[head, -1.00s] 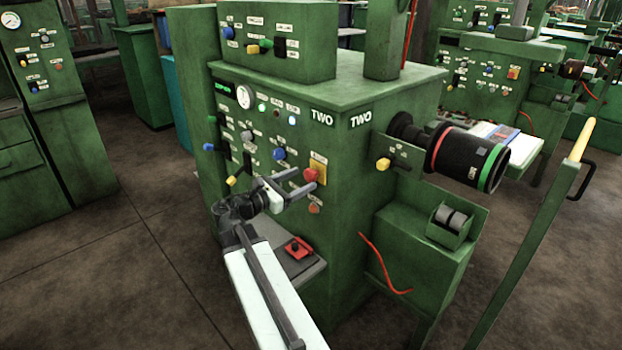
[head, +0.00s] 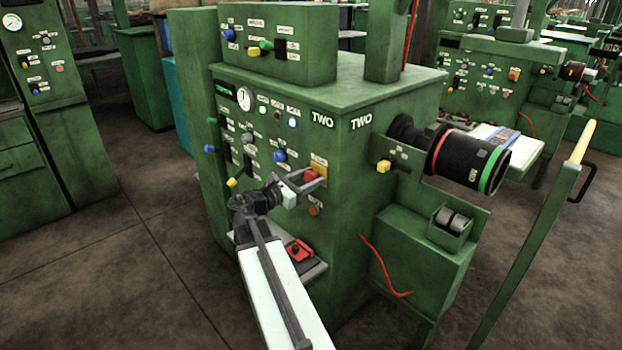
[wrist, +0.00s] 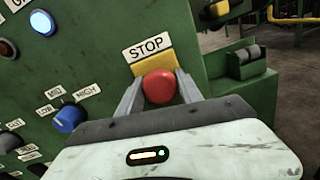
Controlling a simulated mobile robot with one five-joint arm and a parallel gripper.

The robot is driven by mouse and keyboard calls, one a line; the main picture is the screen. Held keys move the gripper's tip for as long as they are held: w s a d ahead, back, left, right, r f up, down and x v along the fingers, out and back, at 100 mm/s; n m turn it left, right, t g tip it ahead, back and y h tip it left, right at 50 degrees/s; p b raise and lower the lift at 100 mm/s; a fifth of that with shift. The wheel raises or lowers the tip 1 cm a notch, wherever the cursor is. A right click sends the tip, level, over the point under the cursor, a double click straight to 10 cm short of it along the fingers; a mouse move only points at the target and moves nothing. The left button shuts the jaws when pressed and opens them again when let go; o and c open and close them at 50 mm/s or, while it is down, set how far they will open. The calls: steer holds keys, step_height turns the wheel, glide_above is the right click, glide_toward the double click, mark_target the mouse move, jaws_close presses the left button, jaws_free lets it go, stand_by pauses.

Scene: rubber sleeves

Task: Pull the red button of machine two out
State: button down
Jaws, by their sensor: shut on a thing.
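The red button (wrist: 160,87) sits on a yellow plate (wrist: 155,62) under a STOP label on the front panel of machine two (head: 345,200). In the head view the red button (head: 312,176) shows between the fingers of my gripper (head: 314,180). In the wrist view my gripper (wrist: 158,88) has one finger on each side of the button, and it is shut on it.
A blue knob (wrist: 69,119) is left of the button. A black cylinder (head: 468,158) with red and green rings juts from the right side. Open floor (head: 110,270) lies at left.

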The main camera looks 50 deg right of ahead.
steer(key=shift+a, duration=0.85)
steer(key=c, duration=0.8)
jaws_free()
steer(key=a, duration=0.8)
steer(key=shift+w, duration=0.45)
